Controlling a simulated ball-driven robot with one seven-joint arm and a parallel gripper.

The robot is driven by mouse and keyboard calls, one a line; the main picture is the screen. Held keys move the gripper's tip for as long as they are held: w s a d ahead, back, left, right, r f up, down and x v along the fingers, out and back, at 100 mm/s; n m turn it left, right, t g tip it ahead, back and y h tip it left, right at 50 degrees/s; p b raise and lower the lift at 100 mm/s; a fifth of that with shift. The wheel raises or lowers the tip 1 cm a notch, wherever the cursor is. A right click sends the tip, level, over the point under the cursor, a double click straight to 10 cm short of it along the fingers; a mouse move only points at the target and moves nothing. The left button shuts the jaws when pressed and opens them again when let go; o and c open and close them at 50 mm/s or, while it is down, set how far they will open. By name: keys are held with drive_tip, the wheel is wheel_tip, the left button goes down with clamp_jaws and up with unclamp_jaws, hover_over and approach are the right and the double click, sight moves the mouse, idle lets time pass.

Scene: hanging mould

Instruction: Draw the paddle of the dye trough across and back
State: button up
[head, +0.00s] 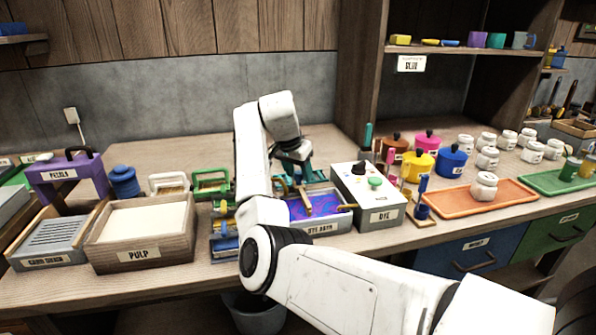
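The dye trough (322,229) sits at the middle of the bench near its front edge, with swirling blue and purple liquid inside. A brown wooden piece that looks like the paddle (306,197) stands in the trough. My arm comes up from the lower right, and its white wrist bends down just behind the trough. My gripper (292,180) points down at the trough's back part, close to the paddle. Its fingers are small and mixed with teal and brown parts, so I cannot tell whether they touch or hold the paddle. My arm hides the trough's left end.
A grey DYE box (379,207) with a knob and green button stands close to the trough's right. The PULP tub (140,238) is at left. Colored pots and an orange tray (455,204) are at right. The bench behind the wrist is mostly clear.

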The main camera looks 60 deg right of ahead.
clamp_jaws()
idle(0.4)
drive_tip(key=s+d+p, duration=0.2)
drive_tip(key=s+d, duration=0.1)
drive_tip(key=s+d+p, duration=0.2)
drive_tip(key=s, duration=0.1)
drive_tip(key=shift+s+d+r, duration=0.1)
drive_tip(key=shift+s+d, duration=0.25)
drive_tip(key=shift+d, duration=0.05)
drive_tip(key=shift+s+d, duration=0.15)
drive_tip(key=shift+s, duration=0.05)
drive_tip(key=shift+o, duration=0.6)
unclamp_jaws()
drive_tip(key=shift+s+d, duration=0.1)
